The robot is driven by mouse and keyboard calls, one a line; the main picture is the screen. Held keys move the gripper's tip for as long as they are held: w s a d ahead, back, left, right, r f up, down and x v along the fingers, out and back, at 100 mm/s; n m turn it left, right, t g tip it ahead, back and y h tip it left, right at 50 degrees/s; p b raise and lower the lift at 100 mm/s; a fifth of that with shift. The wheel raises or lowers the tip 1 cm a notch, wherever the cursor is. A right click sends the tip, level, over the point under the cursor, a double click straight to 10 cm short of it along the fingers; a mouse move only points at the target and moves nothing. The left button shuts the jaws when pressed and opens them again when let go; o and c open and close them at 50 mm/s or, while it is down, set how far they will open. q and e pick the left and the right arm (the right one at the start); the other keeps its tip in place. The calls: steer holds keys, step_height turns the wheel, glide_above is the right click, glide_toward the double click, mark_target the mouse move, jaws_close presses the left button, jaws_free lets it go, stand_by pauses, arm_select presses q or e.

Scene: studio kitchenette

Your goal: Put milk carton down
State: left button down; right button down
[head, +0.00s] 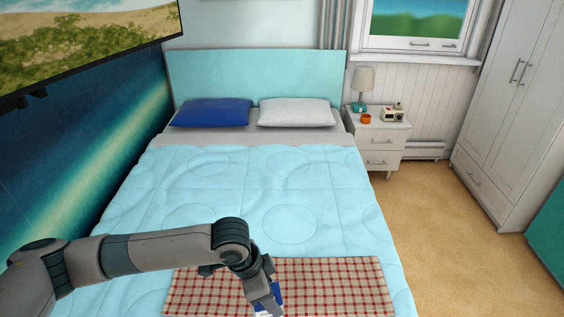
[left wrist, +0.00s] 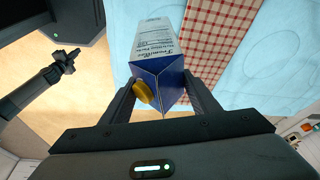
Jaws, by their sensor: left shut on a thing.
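The milk carton (left wrist: 162,60) is white and blue with printed text, a blue gabled top and a yellow cap (left wrist: 142,93). My left gripper (left wrist: 163,98) is shut on it near the top, one finger on each side. In the head view the carton (head: 270,298) shows only in part, at the lower edge, below my left gripper (head: 262,290). It is at the red checkered cloth (head: 340,285) on the bed. I cannot tell whether its base touches the cloth. A dark arm end, apparently my right gripper (left wrist: 66,60), shows small in the left wrist view.
The cloth lies flat on the light blue bedspread (head: 270,190), with bare room on its right part. Pillows (head: 295,112) lie at the headboard. A nightstand (head: 378,140) with a lamp, an orange mug and a small appliance stands right of the bed.

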arm_select(q)
steer(key=w+a+r+n+t+y+b, duration=0.1)
steer(key=w+a+r+n, duration=0.1)
steer(key=a+r+n, duration=0.5)
steer(key=w+a+r+n+t+y+b, duration=0.1)
steer(key=w+a+r+n+y, duration=0.1)
steer(key=a+r+n, duration=0.5)
steer(key=w+a+r, duration=0.1)
steer(key=a, duration=0.2)
steer(key=shift+a+n+b, duration=0.3)
steer(key=shift+b, duration=0.1)
steer(key=shift+w, duration=0.1)
stand_by(0.4)
stand_by(1.2)
steer(key=shift+s+r, duration=0.4)
steer(key=shift+s, duration=0.4)
steer(key=shift+s+r, duration=0.4)
steer(key=shift+s, duration=0.45)
steer(key=shift+s+r, duration=0.4)
steer(key=shift+s, duration=0.4)
steer(key=shift+w+d, duration=0.1)
stand_by(0.5)
